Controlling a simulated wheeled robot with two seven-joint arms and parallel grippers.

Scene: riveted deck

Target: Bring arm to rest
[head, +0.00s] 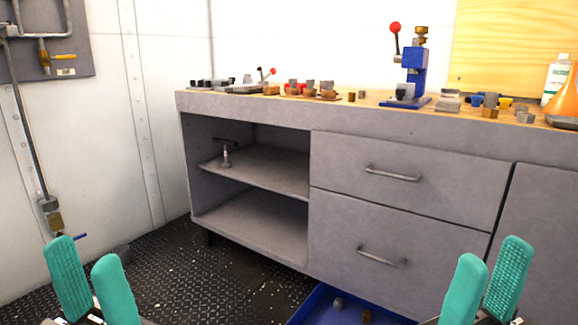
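My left gripper (92,280) shows at the bottom left, with two teal padded fingers standing apart and nothing between them. My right gripper (486,285) shows at the bottom right, also with its teal fingers apart and empty. Both grippers are in front of the grey workbench and touch nothing that I can see. My arms behind the fingers are mostly below the picture edge.
The grey workbench (345,126) has open shelves and two drawers (400,185). A blue press (413,75) and several small parts stand on top. A blue bin (312,305) lies on the floor between my grippers. Pipes (35,120) run along the left wall.

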